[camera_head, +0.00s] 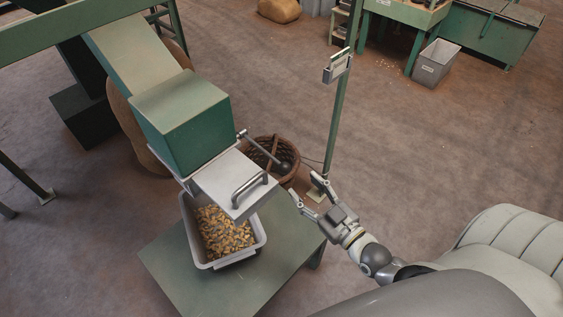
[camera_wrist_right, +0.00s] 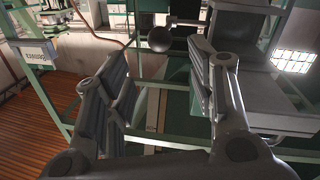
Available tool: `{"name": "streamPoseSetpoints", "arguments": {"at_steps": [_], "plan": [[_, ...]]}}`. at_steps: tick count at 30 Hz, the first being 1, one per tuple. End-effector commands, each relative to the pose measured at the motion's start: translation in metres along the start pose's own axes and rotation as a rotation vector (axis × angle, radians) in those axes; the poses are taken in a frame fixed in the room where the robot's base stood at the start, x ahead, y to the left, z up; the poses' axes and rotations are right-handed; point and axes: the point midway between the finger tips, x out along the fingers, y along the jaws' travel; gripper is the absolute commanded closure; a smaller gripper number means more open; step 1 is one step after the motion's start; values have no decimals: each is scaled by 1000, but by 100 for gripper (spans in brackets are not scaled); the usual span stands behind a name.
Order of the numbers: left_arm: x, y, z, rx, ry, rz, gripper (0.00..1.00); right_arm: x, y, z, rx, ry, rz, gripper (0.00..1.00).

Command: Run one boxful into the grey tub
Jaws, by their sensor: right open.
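The grey tub (camera_head: 256,241) stands on a green table under the hopper outlet, with a heap of brown nuts (camera_head: 225,234) in it. Above it is the green hopper box (camera_head: 182,120), with a pale metal outlet cover (camera_head: 218,178) that carries a bar handle (camera_head: 250,187). A lever ending in a dark ball knob (camera_head: 284,168) sticks out at its side; the knob also shows in the right wrist view (camera_wrist_right: 160,39). My right gripper (camera_head: 306,187) is open and empty, just right of the knob and apart from it. My left gripper is out of view.
The green table (camera_head: 180,268) has bare room around the tub. A wicker basket (camera_head: 262,146) stands behind the lever, and a green post (camera_head: 338,125) rises nearby. A grey bin (camera_head: 435,63) and green benches are at the back right.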

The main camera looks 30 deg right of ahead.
Motion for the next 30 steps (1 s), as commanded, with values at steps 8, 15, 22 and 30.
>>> {"name": "streamPoseSetpoints", "arguments": {"at_steps": [8, 15, 22, 30], "plan": [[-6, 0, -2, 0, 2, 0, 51, 49, 1, -2, 0, 3, 1, 49], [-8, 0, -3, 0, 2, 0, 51, 80, 0, -2, 1, 2, 0, 49], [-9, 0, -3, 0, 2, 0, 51, 92, 0, 0, 0, -1, -1, 49], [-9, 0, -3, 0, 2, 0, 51, 92, 0, 0, 0, -1, -1, 51]]}}
